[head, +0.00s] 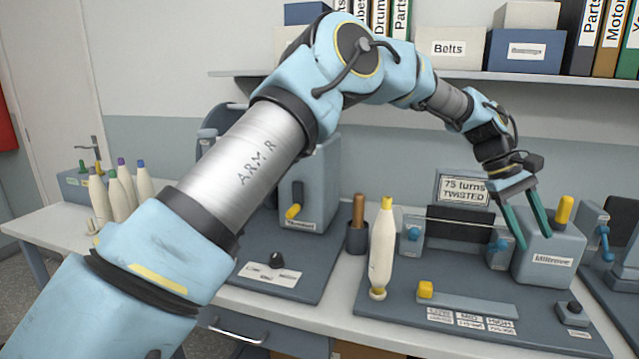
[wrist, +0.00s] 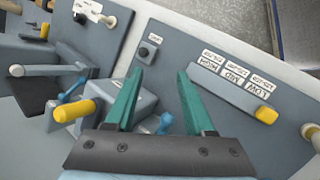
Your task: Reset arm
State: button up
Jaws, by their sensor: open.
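My gripper (head: 527,215) is open and empty, with its two green fingers pointing down over the right part of the grey twist-testing station (head: 395,311). In the head view it hangs in front of the grey box with the yellow knob (head: 552,260). My blue and silver arm reaches across the head view from the lower left, arched up and over to the right.
A white bobbin with a yellow top (head: 382,250) stands at the station's left. A shelf (head: 560,79) with boxes and binders runs behind my arm.

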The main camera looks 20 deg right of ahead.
jog(key=w+a+f+n+t, duration=0.1)
jog(key=w+a+t, duration=0.2)
jog(key=w+a, duration=1.05)
jog(key=w+a+f+t, duration=0.2)
jog(key=w+a, duration=0.8)
jog(key=a, duration=0.7)
jog(key=w+a+n+t+y, duration=0.1)
jog(key=a+t+y, duration=0.1)
jog(key=a, duration=1.6)
jog(key=s+a+f, duration=0.1)
jog(key=s+a, duration=0.2)
jog(key=a, duration=0.5)
jog(key=s+a+f+n+y, duration=0.1)
jog(key=s+a, duration=0.3)
jog(key=a, duration=0.4)
jog(key=shift+s+a+f, duration=0.2)
jog(key=shift+a+f, duration=0.05)
jog(key=shift+a, duration=0.05)
jog(key=shift+c, duration=0.3)
